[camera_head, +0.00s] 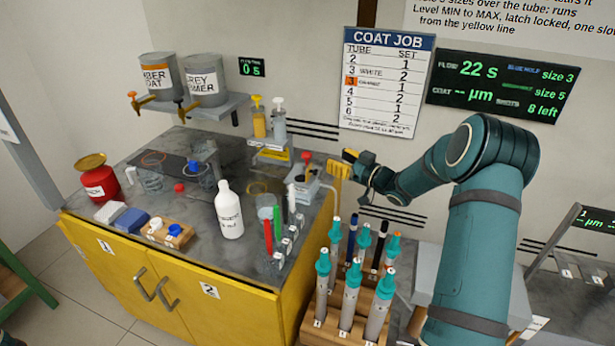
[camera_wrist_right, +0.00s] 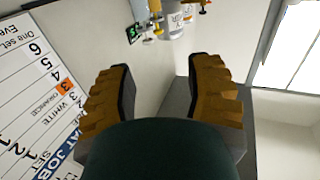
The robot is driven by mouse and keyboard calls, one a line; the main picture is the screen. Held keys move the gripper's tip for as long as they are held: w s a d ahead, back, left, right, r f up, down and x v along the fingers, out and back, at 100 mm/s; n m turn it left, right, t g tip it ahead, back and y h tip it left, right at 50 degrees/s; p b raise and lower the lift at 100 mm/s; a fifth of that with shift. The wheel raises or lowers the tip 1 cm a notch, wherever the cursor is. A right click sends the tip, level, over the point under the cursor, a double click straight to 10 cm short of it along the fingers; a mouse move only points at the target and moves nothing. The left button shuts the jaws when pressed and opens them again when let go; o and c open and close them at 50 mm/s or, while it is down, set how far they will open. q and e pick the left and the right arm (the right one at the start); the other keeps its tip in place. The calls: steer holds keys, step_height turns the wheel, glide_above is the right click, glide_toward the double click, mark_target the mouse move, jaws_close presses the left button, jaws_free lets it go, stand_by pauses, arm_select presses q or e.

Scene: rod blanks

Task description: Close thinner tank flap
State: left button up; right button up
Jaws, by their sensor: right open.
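No part is clearly marked as the thinner tank flap. A red can (camera_head: 98,186) with a brass disc-shaped top (camera_head: 90,160) stands at the cabinet's left end; its label is too small to read surely. A small grey box-like unit (camera_head: 303,190) with a red-topped part stands at the bench's right end. My right gripper (camera_head: 345,165) is near the wall, above and right of that unit. The right wrist view shows its fingers (camera_wrist_right: 160,72) spread with nothing between them. My left gripper is not visible.
A white bottle (camera_head: 229,212), pens and cups crowd the grey bench top. Two tanks with taps (camera_head: 203,80) stand on a wall shelf. A job board (camera_head: 386,85) hangs behind.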

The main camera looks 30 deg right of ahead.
step_height(320, 180, down, 9)
steer(key=b, duration=0.2)
steer(key=b+x, duration=0.1)
steer(key=x, duration=0.6)
steer(key=shift+w+r, duration=0.15)
steer(key=shift+w, duration=0.2)
